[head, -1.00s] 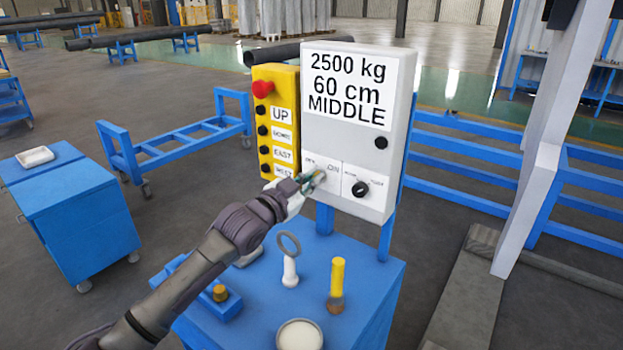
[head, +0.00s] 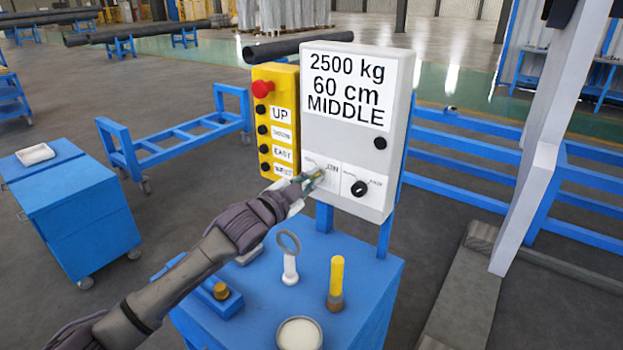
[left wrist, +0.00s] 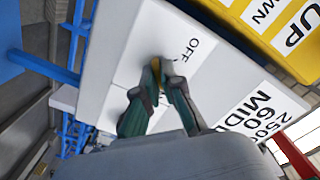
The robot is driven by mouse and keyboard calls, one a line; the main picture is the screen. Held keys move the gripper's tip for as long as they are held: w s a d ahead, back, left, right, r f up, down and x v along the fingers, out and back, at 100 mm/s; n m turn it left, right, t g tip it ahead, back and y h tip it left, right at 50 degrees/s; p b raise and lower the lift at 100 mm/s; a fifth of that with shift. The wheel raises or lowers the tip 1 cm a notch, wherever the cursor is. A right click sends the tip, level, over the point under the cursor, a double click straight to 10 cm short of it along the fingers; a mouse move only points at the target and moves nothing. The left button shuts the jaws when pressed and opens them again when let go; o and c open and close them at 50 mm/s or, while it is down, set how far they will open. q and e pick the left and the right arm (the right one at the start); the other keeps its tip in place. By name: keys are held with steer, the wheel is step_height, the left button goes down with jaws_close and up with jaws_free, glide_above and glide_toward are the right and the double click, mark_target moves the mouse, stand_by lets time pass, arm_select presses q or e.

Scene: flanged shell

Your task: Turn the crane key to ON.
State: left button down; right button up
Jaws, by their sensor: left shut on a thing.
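The grey control box (head: 352,135) stands on a post behind the blue cart, with a white switch plate low on its front. My left gripper (head: 312,181) is at the left half of this plate, where the letters "ON" show beside it. In the left wrist view, the two fingers (left wrist: 162,84) are shut on the small brass-coloured crane key (left wrist: 155,68). An "OFF" label (left wrist: 192,48) shows just beyond the fingertips. The fingers hide most of the key, so I cannot tell its exact angle. My right gripper is not in view.
A black selector knob (head: 359,188) sits right of the key. A yellow button panel (head: 276,120) with a red button is at the left. The blue cart top (head: 262,300) below holds a ring on a stand (head: 289,257), a yellow-handled tool (head: 336,283) and a round white dish (head: 299,333).

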arm_select(q)
steer(key=c, duration=1.3)
jaws_free()
steer(key=shift+s+a, duration=0.1)
steer(key=v, duration=1.2)
